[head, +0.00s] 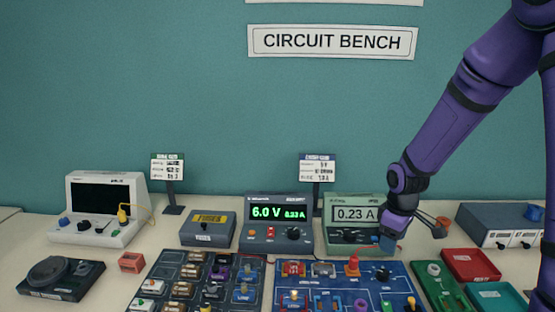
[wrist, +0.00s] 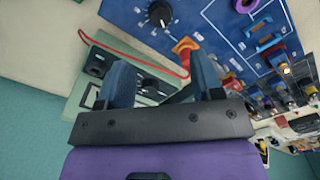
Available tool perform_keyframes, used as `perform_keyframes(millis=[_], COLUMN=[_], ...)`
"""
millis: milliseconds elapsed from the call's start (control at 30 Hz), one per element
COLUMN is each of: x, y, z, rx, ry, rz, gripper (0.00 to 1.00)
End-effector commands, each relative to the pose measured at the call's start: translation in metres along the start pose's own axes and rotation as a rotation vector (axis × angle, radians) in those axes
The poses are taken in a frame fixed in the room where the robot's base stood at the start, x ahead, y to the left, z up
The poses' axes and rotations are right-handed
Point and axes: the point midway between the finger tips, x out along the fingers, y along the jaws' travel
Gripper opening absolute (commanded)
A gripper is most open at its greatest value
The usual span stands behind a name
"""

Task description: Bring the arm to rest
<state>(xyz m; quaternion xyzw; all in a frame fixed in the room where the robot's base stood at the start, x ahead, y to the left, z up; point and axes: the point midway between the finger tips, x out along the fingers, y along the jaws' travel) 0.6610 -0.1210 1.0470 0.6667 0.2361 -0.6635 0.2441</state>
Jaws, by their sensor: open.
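My purple arm comes down from the upper right in the head view. My gripper (head: 390,243) is low, by the right side of the green meter (head: 338,212), which reads 0.23 A. In the wrist view, my gripper (wrist: 162,78) shows two blue fingers spread apart, with nothing held between them. The green meter (wrist: 88,98) lies behind the fingers there. The blue circuit board (head: 335,290) is just in front of the meter; its orange-red piece (wrist: 185,48) shows beyond the fingertips, apart from them.
A power supply (head: 279,218) reading 6.0 V and a fuse box (head: 208,229) stand left of the meter. A red wire (wrist: 125,48) runs near the fingers. Red (head: 470,265) and teal trays lie to the right.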

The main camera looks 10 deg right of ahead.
Motion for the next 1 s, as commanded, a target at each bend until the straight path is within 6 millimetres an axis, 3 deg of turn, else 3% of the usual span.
perform_keyframes(millis=[267,500,700,1000], x=[-0.079,-0.145,-0.191,-0.242], y=[-0.020,-0.050,-0.080,-0.131], z=[0.012,0.032,0.054,0.095], rx=[0.126,0.260,0.371,0.531], ry=[0.036,0.096,0.166,0.293], rz=[0.095,0.158,0.191,0.197], gripper=[0.60,0.60,0.60,0.60])
